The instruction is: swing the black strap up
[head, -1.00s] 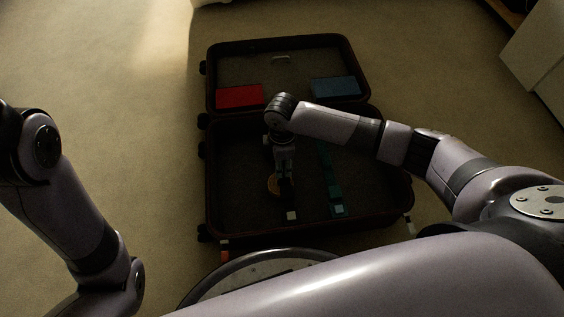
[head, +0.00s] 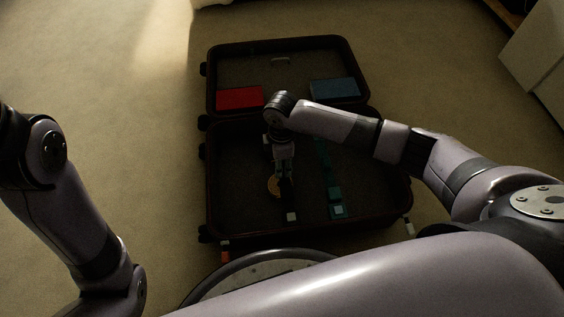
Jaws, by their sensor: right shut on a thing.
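The open suitcase (head: 209,190) lies on the floor, its lid side away from me. My right gripper (head: 286,182) points down into its near half and is shut on the black strap (head: 291,204). The strap is dark against the dark lining, with a pale square end (head: 291,217) near the front edge. The fingers and the strap's upper part are hard to make out. A teal strap (head: 334,190) with a pale square end lies to the right of the gripper. My left gripper is outside the picture.
A red block (head: 239,98) and a blue block (head: 335,88) lie in the far half. A white cabinet (head: 535,65) stands at the right. Carpet is clear left of the suitcase.

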